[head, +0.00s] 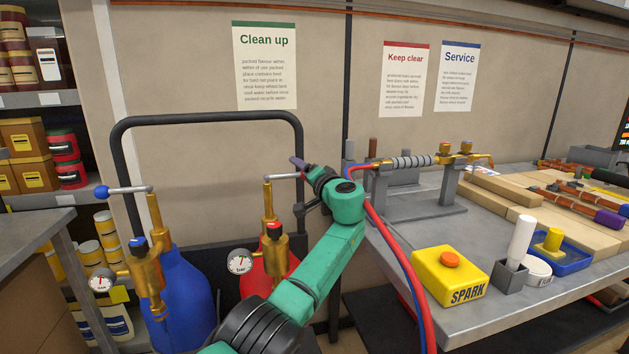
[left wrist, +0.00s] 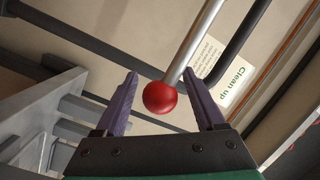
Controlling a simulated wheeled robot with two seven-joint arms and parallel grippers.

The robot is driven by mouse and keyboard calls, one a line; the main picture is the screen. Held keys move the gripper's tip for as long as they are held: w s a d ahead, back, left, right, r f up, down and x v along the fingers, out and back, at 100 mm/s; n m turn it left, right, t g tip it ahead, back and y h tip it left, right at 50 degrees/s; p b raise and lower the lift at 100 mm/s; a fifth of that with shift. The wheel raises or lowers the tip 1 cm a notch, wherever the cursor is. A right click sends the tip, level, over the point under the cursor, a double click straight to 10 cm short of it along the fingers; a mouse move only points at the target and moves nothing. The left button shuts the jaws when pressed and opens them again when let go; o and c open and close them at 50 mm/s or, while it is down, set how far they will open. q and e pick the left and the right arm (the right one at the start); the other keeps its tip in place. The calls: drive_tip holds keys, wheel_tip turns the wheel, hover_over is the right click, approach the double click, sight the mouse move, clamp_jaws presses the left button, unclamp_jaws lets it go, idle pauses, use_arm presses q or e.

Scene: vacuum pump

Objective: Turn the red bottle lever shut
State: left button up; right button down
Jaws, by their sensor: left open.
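The red bottle (head: 257,287) stands at the lower middle of the head view, partly behind my green arm. Its brass valve (head: 273,246) carries a pale metal lever (head: 283,178) that points right, toward my left gripper (head: 298,163). In the left wrist view, the lever's rod (left wrist: 196,42) ends in a red ball knob (left wrist: 160,97). The knob is between the two purple fingers of my open left gripper (left wrist: 160,75), with gaps visible on both sides. In the head view the knob is hidden at the gripper. My right gripper is not in view.
A blue bottle (head: 180,300) with a blue-knobbed lever (head: 125,190) stands to the left. A black tube frame (head: 210,117) rises behind the bottles. A grey workbench (head: 400,250) with a yellow SPARK box (head: 448,277) is at right. Red and blue hoses (head: 398,245) hang near my arm.

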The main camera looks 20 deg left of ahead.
use_arm(q)
drive_tip(key=b+v, duration=0.2)
drive_tip(key=v, duration=1.1)
drive_tip(key=shift+s+d+b, duration=0.3)
drive_tip(key=shift+b, duration=0.1)
